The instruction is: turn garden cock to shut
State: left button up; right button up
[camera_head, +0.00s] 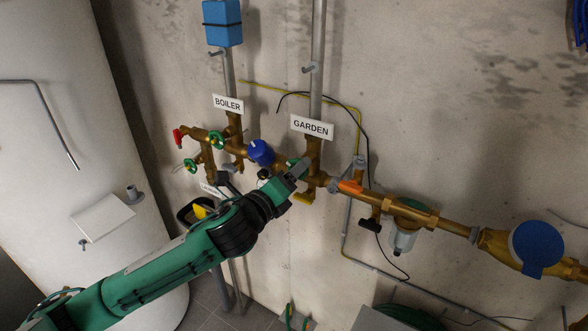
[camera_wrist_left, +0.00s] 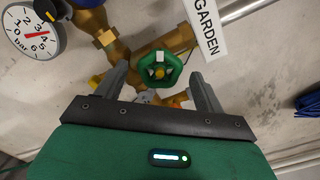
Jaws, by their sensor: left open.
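The garden cock is a green handwheel with a yellow centre (camera_wrist_left: 158,72), seen in the left wrist view beside the GARDEN label (camera_wrist_left: 205,27). In the head view the GARDEN label (camera_head: 312,127) hangs on its brass pipe, and only a bit of the green wheel (camera_head: 292,162) shows past my gripper. My left gripper (camera_head: 301,165) is at the wheel, its fingers apart. In the left wrist view my gripper (camera_wrist_left: 159,76) has one finger on each side of the wheel, nothing clamped. I cannot tell how deep the wheel sits between them. My right gripper is not in view.
Left of it are the BOILER label (camera_head: 228,104), green handwheels (camera_head: 216,140) and a blue part (camera_head: 261,151). A pressure gauge (camera_wrist_left: 33,33) is near in the left wrist view. An orange lever (camera_head: 350,187) and a filter (camera_head: 404,238) lie right. A white tank (camera_head: 60,200) stands left.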

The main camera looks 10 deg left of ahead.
pick_arm(q)
jog(key=c, duration=1)
jog(key=shift+o, duration=0.2)
jog(key=shift+m+p, duration=1.9)
jog(key=shift+m, duration=0.4)
jog(key=m+p, duration=0.4)
jog(key=shift+m, duration=0.3)
